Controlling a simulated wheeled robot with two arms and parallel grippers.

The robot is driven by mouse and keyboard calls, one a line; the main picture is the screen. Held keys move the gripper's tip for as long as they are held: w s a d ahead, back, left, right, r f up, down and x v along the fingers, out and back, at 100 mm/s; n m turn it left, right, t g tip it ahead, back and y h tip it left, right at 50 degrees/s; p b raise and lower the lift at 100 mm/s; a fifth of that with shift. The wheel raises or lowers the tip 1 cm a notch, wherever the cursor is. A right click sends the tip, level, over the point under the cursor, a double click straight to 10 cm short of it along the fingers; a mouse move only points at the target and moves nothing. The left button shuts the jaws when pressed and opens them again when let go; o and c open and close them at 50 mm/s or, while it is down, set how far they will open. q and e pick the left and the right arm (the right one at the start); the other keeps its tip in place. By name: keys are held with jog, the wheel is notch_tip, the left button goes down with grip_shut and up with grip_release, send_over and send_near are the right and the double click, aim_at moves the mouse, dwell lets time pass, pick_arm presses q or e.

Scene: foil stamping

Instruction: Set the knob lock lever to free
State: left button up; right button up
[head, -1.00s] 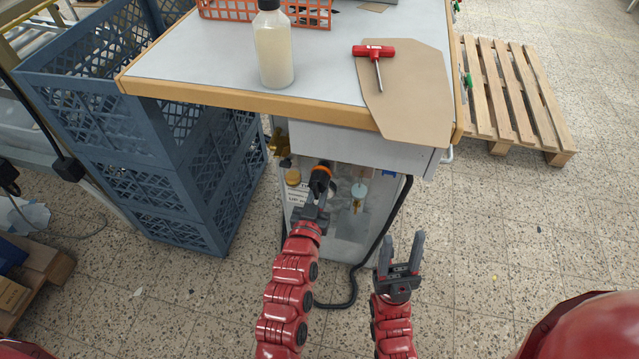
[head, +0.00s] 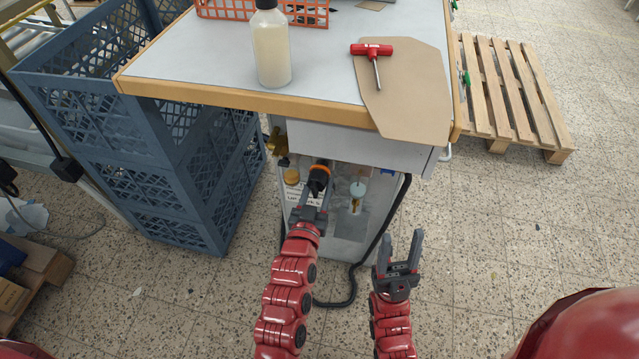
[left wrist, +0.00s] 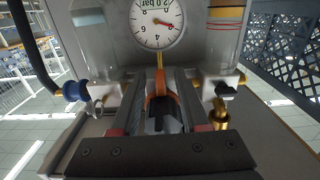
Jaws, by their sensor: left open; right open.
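The black knob with an orange ring (head: 319,174) is on the front of the air unit under the table. In the left wrist view, the dark knob (left wrist: 160,119) and an orange part around it (left wrist: 158,88) lie between my left fingers. My left gripper (head: 314,198) is open just in front of the knob, with a finger on each side in the wrist view. Contact and the lever's exact setting cannot be told. My right gripper (head: 403,244) is open and empty, to the right and lower, with its fingers pointing up.
A round pressure gauge (left wrist: 160,22) sits beside the knob, between clear bowls. A black hose (head: 383,232) hangs at the unit's right. Blue crates (head: 212,190) stand to the left. The table edge (head: 250,101) overhangs the unit.

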pick_arm(q)
jog(key=p+v, duration=0.2)
jog(key=v, duration=1.5)
jog(key=shift+w, duration=0.1)
